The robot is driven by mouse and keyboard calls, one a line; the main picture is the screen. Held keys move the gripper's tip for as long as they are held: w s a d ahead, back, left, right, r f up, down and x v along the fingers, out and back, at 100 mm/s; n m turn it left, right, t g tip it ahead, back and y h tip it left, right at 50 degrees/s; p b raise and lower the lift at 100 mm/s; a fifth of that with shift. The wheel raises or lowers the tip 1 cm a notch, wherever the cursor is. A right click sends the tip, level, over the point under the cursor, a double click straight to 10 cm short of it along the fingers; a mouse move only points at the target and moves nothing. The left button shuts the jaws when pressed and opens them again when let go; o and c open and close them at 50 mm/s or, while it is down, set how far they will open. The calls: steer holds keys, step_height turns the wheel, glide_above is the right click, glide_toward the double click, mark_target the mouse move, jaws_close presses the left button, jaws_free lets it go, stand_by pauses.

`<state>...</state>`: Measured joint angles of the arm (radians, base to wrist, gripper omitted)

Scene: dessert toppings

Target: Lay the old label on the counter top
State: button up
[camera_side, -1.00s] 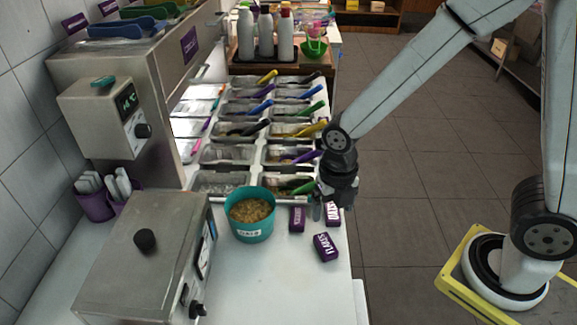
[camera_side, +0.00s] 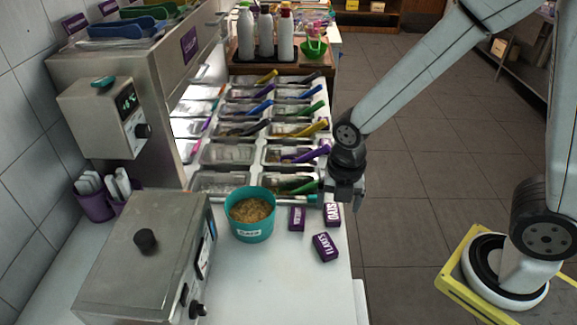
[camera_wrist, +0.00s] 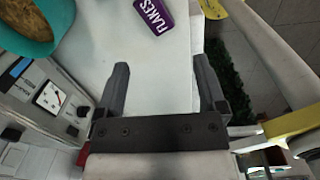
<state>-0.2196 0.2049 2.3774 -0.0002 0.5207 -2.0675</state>
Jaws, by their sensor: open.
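Three small purple labels with white lettering lie on the white counter top (camera_side: 270,285). One label (camera_side: 297,218) is just right of the teal tub, one (camera_side: 332,214) is near the counter's right edge, and one (camera_side: 325,247) lies nearer the camera. I cannot tell which is the old label. In the wrist view a label reading "FLAKES" (camera_wrist: 154,14) lies at the top, beyond my fingertips. My gripper (camera_side: 345,200) is above the counter's right edge, close to the right-hand label. In the wrist view my gripper (camera_wrist: 162,66) is open, with nothing between its fingers.
The teal tub (camera_side: 247,234) of brown crumbs stands left of the labels. Topping bins with coloured handles (camera_side: 285,155) fill the counter behind. A steel box (camera_side: 140,265) with a black knob stands at left. The front of the counter is clear.

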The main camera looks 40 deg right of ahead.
steer(key=d+r+m+t, duration=0.1)
steer(key=d+m, duration=0.2)
steer(key=m, duration=1)
steer(key=s+d+r+m+t, duration=0.1)
steer(key=d+m, duration=0.2)
steer(key=m, duration=1)
steer(key=shift+s+d, duration=0.3)
steer(key=shift+d, duration=0.05)
